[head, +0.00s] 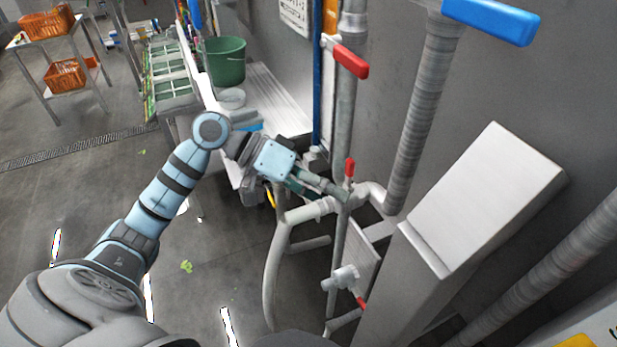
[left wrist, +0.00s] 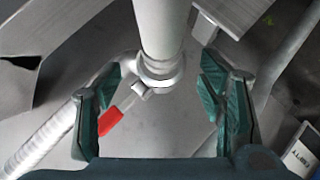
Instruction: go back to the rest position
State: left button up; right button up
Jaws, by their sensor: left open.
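My left arm comes in from the left in the head view and reaches to the pipework. Its left gripper (head: 322,186) is beside a small red valve handle (head: 350,168) on a grey vertical pipe (head: 342,215). In the left wrist view the green fingers of the left gripper (left wrist: 163,98) are spread wide. A pale pipe (left wrist: 160,30) with a collar and a valve with a red handle (left wrist: 111,122) show between the fingers. No finger clearly touches them, and nothing is held. My right gripper is in neither view.
A larger red lever (head: 351,60) and a blue lever (head: 490,20) stick out above. A grey box-shaped post (head: 480,200) stands at right. A green bucket (head: 223,62) is on the bench behind. Open floor (head: 215,260) lies left of the pipes.

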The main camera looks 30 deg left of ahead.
pick_arm(q)
jog(key=v, duration=0.9)
jog(key=w+a+f+n+t+y, duration=0.2)
jog(key=w+a+f+n, duration=0.15)
jog(key=f, duration=0.35)
jog(key=w+a+f+n+t+y, duration=0.2)
jog(key=w+a+f, duration=0.25)
jog(key=f, duration=0.25)
jog(key=s+a+f+n+g+y, duration=0.1)
jog(key=s+a+f+y, duration=0.25)
jog(key=f, duration=0.85)
jog(key=s+a+f+n+y, duration=0.2)
jog(key=s+a+f, duration=0.15)
jog(key=f, duration=0.85)
jog(key=s+d+f+m+g+y, duration=0.2)
jog(key=s+d+f+g+y, duration=0.15)
jog(key=s+f, duration=1.4)
jog(key=s+d+f+m+g, duration=0.1)
jog(key=s+d+f+m, duration=0.1)
jog(key=s+d, duration=0.3)
jog(key=s+d+f+m+g+h, duration=0.1)
jog(key=s+d+f+m, duration=0.1)
jog(key=s+d, duration=0.4)
jog(key=s+f, duration=0.1)
jog(key=s, duration=0.4)
jog(key=shift+s+f, duration=0.3)
jog(key=shift+s, duration=0.05)
